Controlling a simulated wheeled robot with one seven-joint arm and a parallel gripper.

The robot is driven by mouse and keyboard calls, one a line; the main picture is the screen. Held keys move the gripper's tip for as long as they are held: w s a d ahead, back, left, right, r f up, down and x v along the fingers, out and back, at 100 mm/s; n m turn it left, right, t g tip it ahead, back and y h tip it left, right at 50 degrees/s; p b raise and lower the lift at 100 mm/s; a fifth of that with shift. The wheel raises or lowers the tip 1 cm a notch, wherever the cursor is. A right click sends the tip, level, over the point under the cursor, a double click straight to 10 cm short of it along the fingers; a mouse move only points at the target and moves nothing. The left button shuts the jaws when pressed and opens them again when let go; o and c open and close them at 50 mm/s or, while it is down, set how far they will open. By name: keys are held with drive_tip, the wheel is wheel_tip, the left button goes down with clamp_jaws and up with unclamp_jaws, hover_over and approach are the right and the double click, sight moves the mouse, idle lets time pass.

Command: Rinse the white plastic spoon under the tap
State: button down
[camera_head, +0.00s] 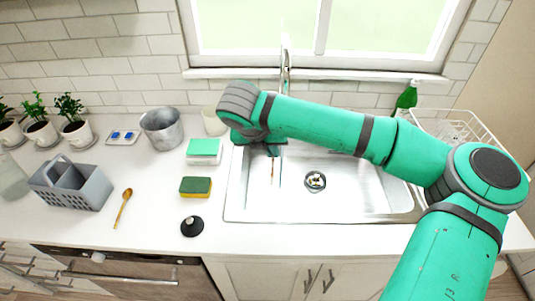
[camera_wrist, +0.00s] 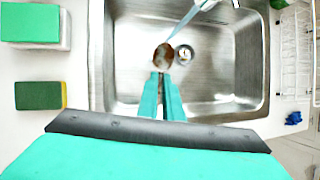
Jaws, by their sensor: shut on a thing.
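My gripper (camera_wrist: 162,85) is shut on the spoon (camera_wrist: 163,57) in the wrist view and holds it over the sink (camera_wrist: 130,88). The spoon's bowl shows beyond the fingertips, with brown soiling over a pale surface. A pale blue streak that looks like running water (camera_wrist: 183,21) comes from the tap (camera_wrist: 207,4) and reaches the bowl's upper edge. In the head view my gripper (camera_head: 268,150) is over the left part of the sink (camera_head: 370,197). The tap (camera_head: 286,62) rises behind my arm, which hides its lower part.
Left of the sink are a green-and-yellow sponge (camera_head: 196,187), a green-topped white block (camera_head: 204,150), a black knob-like thing (camera_head: 192,226), a wooden spoon (camera_head: 123,208), a grey caddy (camera_head: 85,191) and a metal bucket (camera_head: 162,130). A white rack (camera_head: 460,128) and green bottle (camera_head: 407,98) stand right.

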drive_tip(key=shift+w+d+f, duration=0.2)
drive_tip(key=shift+w+d, duration=0.25)
drive_tip(key=shift+w, duration=0.35)
drive_tip(key=shift+w+d+f, duration=0.15)
drive_tip(key=shift+w+d, duration=0.3)
drive_tip(key=shift+w, duration=0.4)
drive_tip(key=shift+w+d+f, duration=0.2)
drive_tip(key=shift+w+d, duration=0.25)
drive_tip(key=shift+w, duration=0.35)
drive_tip(key=shift+d, duration=0.1)
drive_tip(key=shift+s, duration=0.15)
drive_tip(key=shift+s+d, duration=0.3)
drive_tip(key=shift+d, duration=0.15)
